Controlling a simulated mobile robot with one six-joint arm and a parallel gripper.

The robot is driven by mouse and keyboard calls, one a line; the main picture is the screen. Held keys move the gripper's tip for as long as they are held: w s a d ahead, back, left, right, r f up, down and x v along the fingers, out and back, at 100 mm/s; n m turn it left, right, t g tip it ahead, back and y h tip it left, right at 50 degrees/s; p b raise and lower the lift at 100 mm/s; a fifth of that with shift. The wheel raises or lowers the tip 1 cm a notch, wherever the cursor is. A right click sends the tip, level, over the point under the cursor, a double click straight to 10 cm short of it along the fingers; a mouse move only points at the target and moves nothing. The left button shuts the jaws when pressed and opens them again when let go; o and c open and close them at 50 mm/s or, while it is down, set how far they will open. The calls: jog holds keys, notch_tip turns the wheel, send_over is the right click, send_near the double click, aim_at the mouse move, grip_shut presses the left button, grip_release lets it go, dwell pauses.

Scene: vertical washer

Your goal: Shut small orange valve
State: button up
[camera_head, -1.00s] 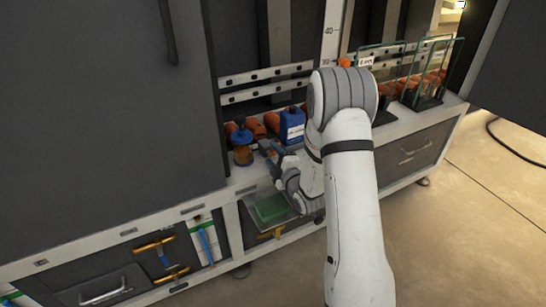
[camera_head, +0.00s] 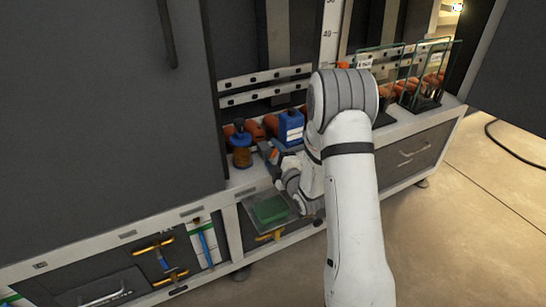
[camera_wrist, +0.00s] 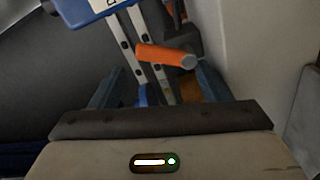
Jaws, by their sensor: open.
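The small orange valve handle (camera_wrist: 163,54) shows in the wrist view as a short orange bar with a round grey end, lying roughly across the picture. Its mount behind is dark and partly hidden. My gripper (camera_wrist: 160,90) is open, one finger left and one right of the space below the handle in the picture. I cannot tell whether either finger touches it. In the head view my gripper (camera_head: 267,151) is low in front of the washer, close to a small orange spot (camera_head: 274,153) that seems to be the handle; my arm hides much there.
A blue container (camera_head: 291,127) with a white label stands just behind my gripper. A brown bottle with a blue top (camera_head: 241,152) stands to the left. A green block (camera_head: 270,208) lies on a lower shelf. A large dark panel (camera_head: 105,110) fills the left.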

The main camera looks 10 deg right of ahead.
jog(key=shift+s+d+f+b, duration=0.4)
jog(key=shift+s+f, duration=0.15)
jog(key=shift+s, duration=0.1)
jog(key=b+v, duration=0.2)
jog(key=v, duration=0.5)
jog(key=shift+s+r+b, duration=0.25)
jog(key=shift+r+b, duration=0.05)
jog(key=shift+r, duration=0.2)
jog(key=shift+b, duration=0.6)
